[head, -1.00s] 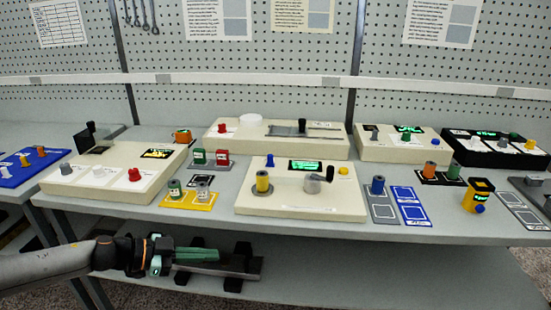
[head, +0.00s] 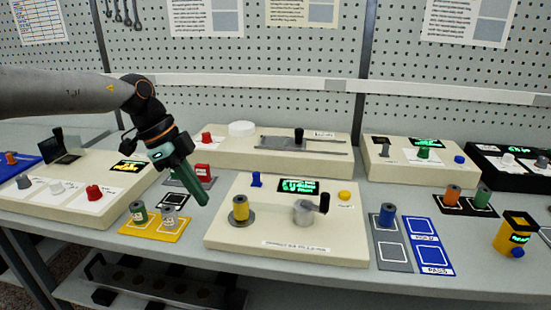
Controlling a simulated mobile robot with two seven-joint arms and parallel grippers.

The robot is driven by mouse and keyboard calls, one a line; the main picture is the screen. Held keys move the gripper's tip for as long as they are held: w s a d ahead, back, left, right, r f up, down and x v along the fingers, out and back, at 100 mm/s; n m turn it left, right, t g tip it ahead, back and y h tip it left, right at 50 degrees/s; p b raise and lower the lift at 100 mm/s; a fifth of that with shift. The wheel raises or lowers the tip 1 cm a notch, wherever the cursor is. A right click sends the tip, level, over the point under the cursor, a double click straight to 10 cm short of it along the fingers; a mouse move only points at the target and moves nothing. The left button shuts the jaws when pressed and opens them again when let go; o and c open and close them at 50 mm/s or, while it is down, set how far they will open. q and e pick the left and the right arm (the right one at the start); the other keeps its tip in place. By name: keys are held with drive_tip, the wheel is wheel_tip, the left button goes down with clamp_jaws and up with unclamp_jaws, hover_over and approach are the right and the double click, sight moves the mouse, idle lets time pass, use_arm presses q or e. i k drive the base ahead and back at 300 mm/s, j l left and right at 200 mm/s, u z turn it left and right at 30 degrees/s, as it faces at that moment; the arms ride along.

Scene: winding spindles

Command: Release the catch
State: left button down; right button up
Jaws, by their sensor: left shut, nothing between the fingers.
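The middle cream winding box (head: 225,262) carries a yellow spool (head: 240,210) on a grey disc. A grey crank hub (head: 303,214) with a black handle stands right of the spool. Behind them are a small blue upright piece (head: 256,180), which may be the catch, a green-lit display (head: 298,186) and a yellow button (head: 344,195). My left gripper (head: 203,199) is shut and empty, its green fingers pointing down and right. In the picture its tips are just left of this box; I cannot tell their height. My right gripper is out of view.
The rear cream box (head: 225,155) has a black-knobbed slider (head: 298,135). A blue spool (head: 386,216) stands on a grey mat beside a bare blue mat (head: 428,246). A left box (head: 52,216) has several knobs.

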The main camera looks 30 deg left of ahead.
sight(256, 183)
drive_tip(key=i, duration=0.85)
